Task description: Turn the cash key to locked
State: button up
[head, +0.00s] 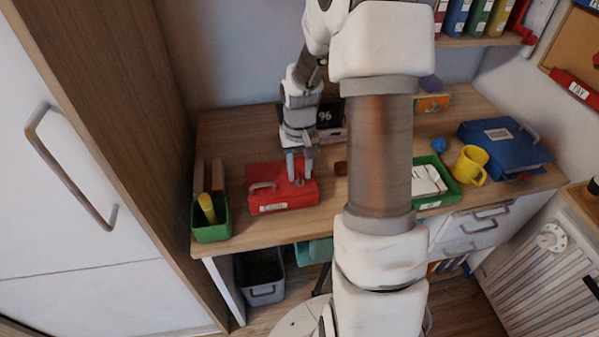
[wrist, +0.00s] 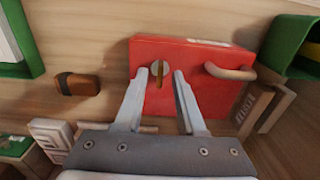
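The red cash box (head: 268,199) lies on the desk with its handle toward the left in the head view. In the wrist view the box (wrist: 205,62) fills the upper middle, its grey handle (wrist: 229,72) at right. The cash key (wrist: 159,70) shows as a round silver plate with a narrow brownish bar, upright in the picture. My gripper (head: 301,177) points down over the right part of the box. In the wrist view my gripper (wrist: 161,75) is open, one finger on each side of the key, with gaps visible. Whether the fingertips touch the box is unclear.
A green pen holder (head: 211,222) stands left of the box. A small brown block (head: 341,168) lies to its right. A green tray (head: 447,188), a yellow mug (head: 471,166) and a blue binder (head: 506,147) are farther right. My arm hides the desk's middle.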

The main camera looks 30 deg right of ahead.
jog(key=shift+f, duration=0.1)
grip_shut()
jog(key=shift+n, duration=0.4)
jog(key=n+p, duration=0.2)
jog(key=n, duration=0.2)
jog(key=n+p, duration=0.2)
jog(key=n, duration=0.2)
jog(key=shift+n, duration=0.3)
jog(key=n+p, duration=0.2)
jog(key=n, duration=0.2)
jog(key=shift+p, duration=0.4)
jog(key=shift+n+p, duration=1.1)
jog(key=shift+n, duration=1.1)
